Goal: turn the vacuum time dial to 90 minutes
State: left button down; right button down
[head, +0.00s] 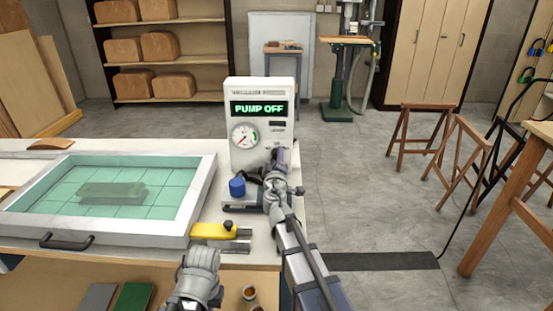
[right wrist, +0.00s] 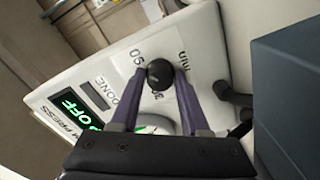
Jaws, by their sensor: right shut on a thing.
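The white control box (head: 262,86) stands at the back of the bench, with a lit green "PUMP OFF" display (head: 258,108) and a round gauge (head: 244,136). In the right wrist view the vacuum time dial is a round black knob (right wrist: 160,74) on the box's front, with printed numbers and "min" around it. My right gripper (head: 278,156) is shut on the dial, with its purple fingers on either side of the knob.
A white-framed press with a green gridded sheet (head: 160,205) lies left of the box. A blue-capped item (head: 237,187) and a yellow tool (head: 212,231) lie on the bench near my right arm. Wooden trestles (head: 428,125) stand on the floor at right.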

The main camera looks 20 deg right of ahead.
dwell(0.5)
jog(key=shift+c, duration=1.9)
grip_release()
jog(key=v, duration=0.8)
